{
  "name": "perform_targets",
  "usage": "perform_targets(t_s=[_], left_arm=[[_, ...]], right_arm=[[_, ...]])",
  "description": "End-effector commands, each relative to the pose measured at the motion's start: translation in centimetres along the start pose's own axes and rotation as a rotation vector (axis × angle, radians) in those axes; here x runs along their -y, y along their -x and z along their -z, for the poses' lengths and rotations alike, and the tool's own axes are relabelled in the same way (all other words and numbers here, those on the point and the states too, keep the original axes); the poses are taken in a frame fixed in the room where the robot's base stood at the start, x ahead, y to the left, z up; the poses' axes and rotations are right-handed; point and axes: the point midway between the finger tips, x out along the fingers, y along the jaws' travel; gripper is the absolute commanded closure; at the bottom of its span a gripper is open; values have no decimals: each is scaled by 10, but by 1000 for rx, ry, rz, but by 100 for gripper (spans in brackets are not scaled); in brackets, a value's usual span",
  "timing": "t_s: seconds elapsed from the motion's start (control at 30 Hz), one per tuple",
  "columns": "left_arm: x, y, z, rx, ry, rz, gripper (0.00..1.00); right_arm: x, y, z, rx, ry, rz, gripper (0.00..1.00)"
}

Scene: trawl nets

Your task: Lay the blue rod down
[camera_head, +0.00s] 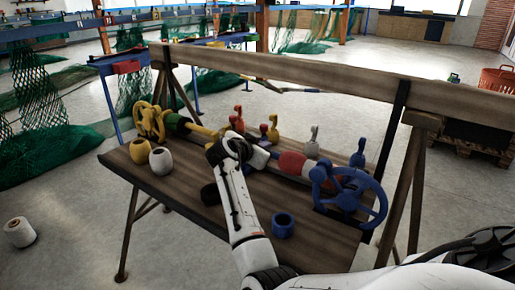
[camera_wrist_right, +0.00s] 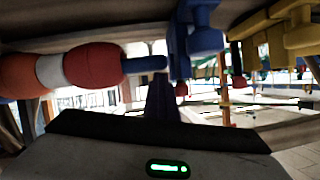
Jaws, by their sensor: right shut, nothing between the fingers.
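A blue rod (camera_wrist_right: 146,63) shows its short end in the right wrist view, sticking out of a red and white roller (camera_wrist_right: 92,66). In the head view the red part of that roller (camera_head: 292,162) sits on the right half of the wooden bench, in line with a blue handwheel (camera_head: 345,192). The rod lies roughly level; most of it is hidden. My right gripper (camera_head: 232,148) is over the middle of the bench, left of the roller. It is shut and empty, its fingers hard to make out. My left gripper is not in view.
The bench (camera_head: 178,190) carries a yellow handwheel (camera_head: 148,120), yellow and white spools (camera_head: 162,160), a blue ring (camera_head: 283,225) and several upright coloured pegs (camera_head: 273,128). A wooden beam (camera_head: 300,72) runs along behind it. Another spool (camera_head: 19,232) lies on the floor.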

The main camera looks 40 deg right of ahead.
Motion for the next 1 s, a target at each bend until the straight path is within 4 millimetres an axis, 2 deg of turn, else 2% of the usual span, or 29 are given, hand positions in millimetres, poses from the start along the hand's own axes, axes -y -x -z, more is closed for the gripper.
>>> perform_targets(t_s=[0.03,0.37,0.47,0.63,0.7,0.8,1.0], left_arm=[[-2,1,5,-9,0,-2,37],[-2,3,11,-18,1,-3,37],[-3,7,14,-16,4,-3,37],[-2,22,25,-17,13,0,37],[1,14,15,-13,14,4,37],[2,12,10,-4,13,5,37],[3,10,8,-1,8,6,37]], right_arm=[[-5,-3,-6,12,5,-12,100],[-4,-1,-7,19,9,-15,100],[-2,2,4,18,7,-14,100],[6,14,42,5,2,-4,100],[6,28,34,8,3,2,100],[7,53,35,6,2,2,100],[8,91,37,4,1,2,100]])
